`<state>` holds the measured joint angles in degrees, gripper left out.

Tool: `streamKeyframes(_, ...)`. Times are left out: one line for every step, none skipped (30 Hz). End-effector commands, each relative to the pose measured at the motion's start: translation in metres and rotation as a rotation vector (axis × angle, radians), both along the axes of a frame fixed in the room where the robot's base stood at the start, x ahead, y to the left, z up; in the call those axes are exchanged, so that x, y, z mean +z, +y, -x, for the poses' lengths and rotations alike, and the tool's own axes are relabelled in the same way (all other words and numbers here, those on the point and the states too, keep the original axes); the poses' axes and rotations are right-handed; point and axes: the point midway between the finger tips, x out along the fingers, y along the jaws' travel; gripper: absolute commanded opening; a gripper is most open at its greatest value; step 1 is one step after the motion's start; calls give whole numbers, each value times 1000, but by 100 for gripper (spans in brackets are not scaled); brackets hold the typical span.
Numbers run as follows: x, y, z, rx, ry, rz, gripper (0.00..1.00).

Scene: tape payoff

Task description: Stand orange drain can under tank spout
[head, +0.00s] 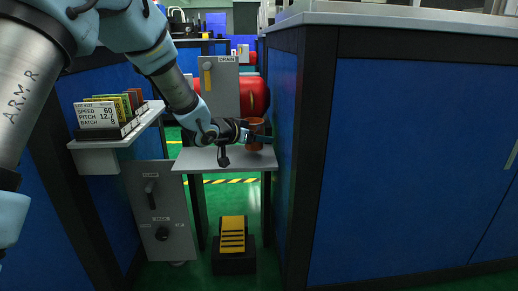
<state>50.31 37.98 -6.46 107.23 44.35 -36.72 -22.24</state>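The orange drain can (256,127) is upright at the right rear of a small grey table. My gripper (259,138) reaches in from the left at the can's height, with a dark finger across the can's near side. The far finger is hidden, so I cannot tell whether the gripper grips the can. The can's base looks to be on or just above the tabletop (215,161). A red tank (258,92) lies behind, partly covered by a grey panel (222,86) marked DRAIN with a yellow handle. I cannot make out the spout.
A tall blue cabinet (400,170) closes off the right side. At left, a shelf (95,145) holds a sign and several coloured cards, above a grey panel with knobs (160,210). A black and yellow step (233,240) stands on the floor before the table.

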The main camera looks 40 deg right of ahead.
Motion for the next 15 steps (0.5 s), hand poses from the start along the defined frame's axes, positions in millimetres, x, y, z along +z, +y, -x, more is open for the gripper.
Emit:
streamKeyframes(-13,0,1,-1,1,-3,11)
streamKeyframes(-18,0,1,-1,1,-3,11)
streamKeyframes(-24,0,0,-1,1,-2,11)
streamKeyframes(-27,0,0,-1,0,-1,11)
streamKeyframes(-29,0,0,0,0,-1,11)
streamKeyframes(-30,0,0,0,0,0,11)
streamKeyframes(-29,0,0,0,0,0,11)
streamKeyframes(-28,0,0,0,0,0,11)
streamKeyframes(-27,1,0,0,-1,1,11)
streamKeyframes(-27,1,0,0,0,0,11)
streamKeyframes(-27,1,0,0,0,0,11)
streamKeyframes(-27,1,0,0,0,0,11)
streamKeyframes(-28,1,0,0,0,0,11)
streamKeyframes(-28,1,0,0,0,0,11)
streamKeyframes(-30,1,0,0,0,0,11)
